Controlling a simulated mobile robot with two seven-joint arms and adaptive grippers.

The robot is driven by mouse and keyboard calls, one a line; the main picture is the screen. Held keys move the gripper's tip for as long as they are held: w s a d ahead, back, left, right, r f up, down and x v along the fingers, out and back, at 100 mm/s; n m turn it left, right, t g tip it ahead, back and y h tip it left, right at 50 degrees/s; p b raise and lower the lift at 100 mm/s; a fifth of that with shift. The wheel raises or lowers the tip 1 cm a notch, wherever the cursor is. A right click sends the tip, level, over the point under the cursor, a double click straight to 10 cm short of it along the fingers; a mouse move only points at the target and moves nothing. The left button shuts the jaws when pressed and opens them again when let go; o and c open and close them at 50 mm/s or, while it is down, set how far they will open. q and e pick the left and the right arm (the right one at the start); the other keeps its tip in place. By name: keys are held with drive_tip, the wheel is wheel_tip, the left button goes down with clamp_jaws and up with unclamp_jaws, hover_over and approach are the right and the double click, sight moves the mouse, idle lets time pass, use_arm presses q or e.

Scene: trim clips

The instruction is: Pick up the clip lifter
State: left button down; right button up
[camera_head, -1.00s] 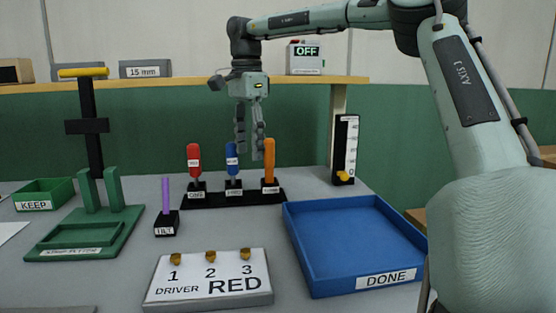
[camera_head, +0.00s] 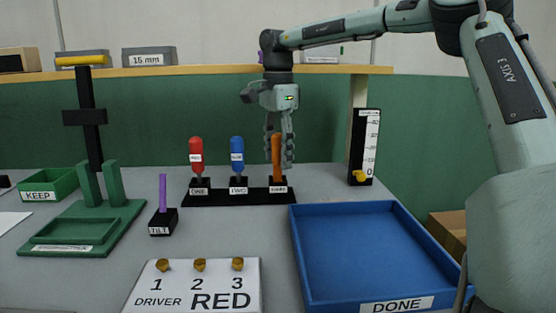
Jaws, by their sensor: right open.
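My right gripper (camera_head: 279,150) is open, pointing down over the right end of the black rack (camera_head: 222,198). An orange-handled tool (camera_head: 277,168) stands upright in the rack's right slot, with its upper part between or just behind the fingers; contact cannot be told. A purple stick-like tool (camera_head: 163,190) stands upright in a small black block (camera_head: 164,222) with a white label, apart from the gripper. No label clearly names the clip lifter. My left gripper is not in view.
Red (camera_head: 196,155) and blue (camera_head: 237,155) handled tools stand left of the orange one. An empty blue DONE tray (camera_head: 375,255) lies at right. A green press stand (camera_head: 90,225) and KEEP bin (camera_head: 48,185) are at left. A DRIVER RED board (camera_head: 195,285) lies in front.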

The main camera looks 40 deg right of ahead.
sight(278, 164)
drive_tip(key=shift+f, duration=1.6)
drive_tip(key=shift+c, duration=0.5)
clamp_jaws()
